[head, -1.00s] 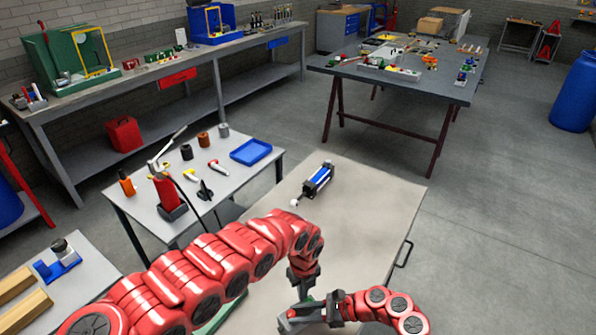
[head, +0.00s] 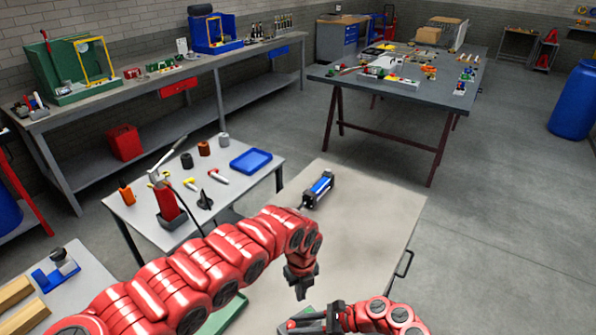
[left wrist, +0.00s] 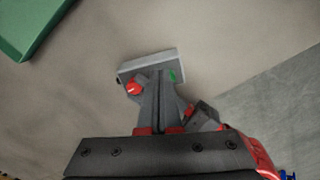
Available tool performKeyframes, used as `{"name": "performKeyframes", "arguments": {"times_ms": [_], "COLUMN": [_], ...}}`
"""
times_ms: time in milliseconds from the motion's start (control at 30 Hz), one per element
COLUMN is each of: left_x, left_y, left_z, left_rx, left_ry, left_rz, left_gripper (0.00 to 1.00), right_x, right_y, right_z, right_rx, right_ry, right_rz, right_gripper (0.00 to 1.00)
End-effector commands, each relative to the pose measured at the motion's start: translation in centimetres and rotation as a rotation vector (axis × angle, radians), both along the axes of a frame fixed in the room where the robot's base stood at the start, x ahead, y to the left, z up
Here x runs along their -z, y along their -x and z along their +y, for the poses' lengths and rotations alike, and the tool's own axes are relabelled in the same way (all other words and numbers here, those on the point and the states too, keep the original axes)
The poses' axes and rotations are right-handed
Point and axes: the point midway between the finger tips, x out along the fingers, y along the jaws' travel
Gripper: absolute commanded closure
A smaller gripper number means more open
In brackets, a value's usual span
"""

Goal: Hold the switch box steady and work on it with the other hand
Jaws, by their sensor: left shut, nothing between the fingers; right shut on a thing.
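The switch box shows in the left wrist view (left wrist: 168,64) as a small grey box with a red button and a green button. My left gripper (head: 301,294) is shut and empty, pointing down just above the box. In the left wrist view its fingers (left wrist: 156,98) overlap the box between the buttons; contact cannot be told.
The pale table (head: 372,215) carries a blue-and-black cylinder (head: 319,189) at its far side and a green tray (head: 224,314), partly behind my left arm. A side table holds a red jack (head: 166,198) and a blue tray (head: 250,160). The table's right part is clear.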

Motion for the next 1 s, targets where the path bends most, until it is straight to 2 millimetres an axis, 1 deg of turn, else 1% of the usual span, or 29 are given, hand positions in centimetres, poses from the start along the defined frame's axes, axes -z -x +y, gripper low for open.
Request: {"name": "performKeyframes", "arguments": {"times_ms": [67, 200, 500, 567, 700, 767, 867, 1000], "left_x": [-1.0, -1.8, -1.9, -2.0, -2.5, -2.7, -2.3, -0.6], "left_y": [-0.2, -0.1, 0.0, -0.1, -0.2, -0.5, -0.6, -0.4], "left_z": [0.2, 0.2, 0.0, -0.3, -1.6, -2.0, -1.9, -1.9], "left_rx": [0.003, 0.000, -0.001, 0.001, 0.004, 0.001, 0.000, -0.001], "left_ry": [-0.008, -0.004, 0.000, 0.002, 0.005, 0.005, -0.001, -0.002], "left_rz": [-0.004, -0.003, 0.000, -0.001, 0.004, 0.001, 0.000, 0.004], "left_gripper": [1.00, 1.00, 1.00, 1.00, 1.00, 1.00, 1.00, 1.00], "right_x": [0.0, 0.0, 0.0, 0.0, 0.0, 0.0, 0.0, 0.0], "right_y": [0.0, 0.0, 0.0, 0.0, 0.0, 0.0, 0.0, 0.0], "right_z": [0.0, 0.0, 0.0, 0.0, 0.0, 0.0, 0.0, 0.0], "right_rx": [0.000, 0.000, 0.000, 0.000, 0.000, 0.000, 0.000, 0.000], "right_ry": [0.000, 0.000, 0.000, 0.000, 0.000, 0.000, 0.000, 0.000], "right_rz": [0.000, 0.000, 0.000, 0.000, 0.000, 0.000, 0.000, 0.000], "right_gripper": [1.00, 1.00, 1.00, 1.00, 1.00, 1.00, 1.00, 1.00]}}
